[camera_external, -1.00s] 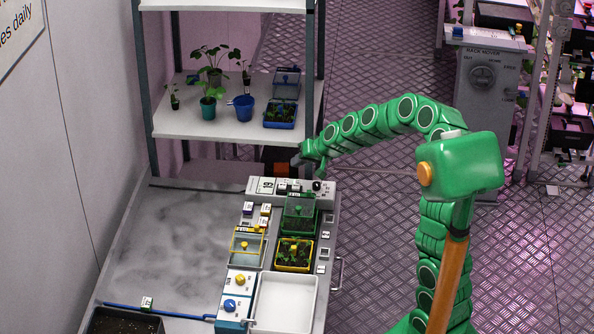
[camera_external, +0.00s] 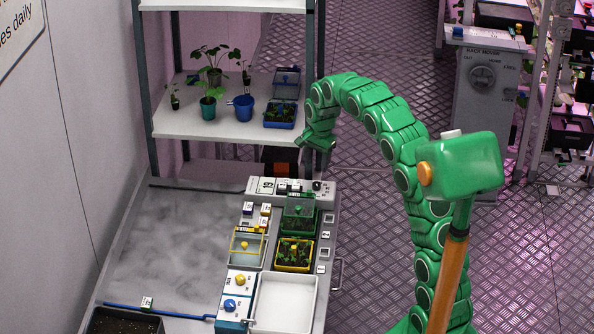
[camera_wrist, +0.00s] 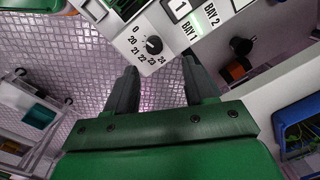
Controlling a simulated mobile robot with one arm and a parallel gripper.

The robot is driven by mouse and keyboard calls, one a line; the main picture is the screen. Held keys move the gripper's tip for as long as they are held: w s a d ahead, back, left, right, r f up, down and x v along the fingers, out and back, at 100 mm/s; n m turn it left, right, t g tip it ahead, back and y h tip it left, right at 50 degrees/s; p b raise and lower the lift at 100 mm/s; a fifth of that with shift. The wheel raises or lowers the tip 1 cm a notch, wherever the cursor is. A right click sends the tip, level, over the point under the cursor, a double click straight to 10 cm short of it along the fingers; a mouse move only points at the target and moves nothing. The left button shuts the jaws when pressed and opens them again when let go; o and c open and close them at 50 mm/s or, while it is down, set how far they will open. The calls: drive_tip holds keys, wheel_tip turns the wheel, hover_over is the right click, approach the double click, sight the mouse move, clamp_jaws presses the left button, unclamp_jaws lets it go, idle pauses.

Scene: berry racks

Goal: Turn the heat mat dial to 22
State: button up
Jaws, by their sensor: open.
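The heat mat dial (camera_wrist: 153,44) is a round black knob on a white panel, with a printed scale of 0 and 20 to 24 around it in the wrist view. It has a small light mark, but I cannot tell surely which number it points to. In the external view the dial (camera_external: 317,185) is at the right end of the control panel (camera_external: 262,187) at the back of the bench. My gripper (camera_wrist: 162,72) is open and empty, its two dark fingers apart below the dial in the picture. In the external view my gripper (camera_external: 321,148) is above the dial, not touching it.
A shelf (camera_external: 185,123) with potted plants and a blue tray (camera_external: 279,122) stands behind and left of my gripper. Bay labels (camera_wrist: 190,38) sit beside the dial.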

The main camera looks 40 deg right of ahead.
sight(316, 183)
drive_tip(key=shift+s+a+m+g, duration=0.1)
drive_tip(key=shift+s+m+g, duration=0.1)
drive_tip(key=shift+m+g, duration=0.1)
drive_tip(key=shift+f, duration=0.15)
drive_tip(key=shift+w+f, duration=0.1)
drive_tip(key=shift+f, duration=3.7)
clamp_jaws()
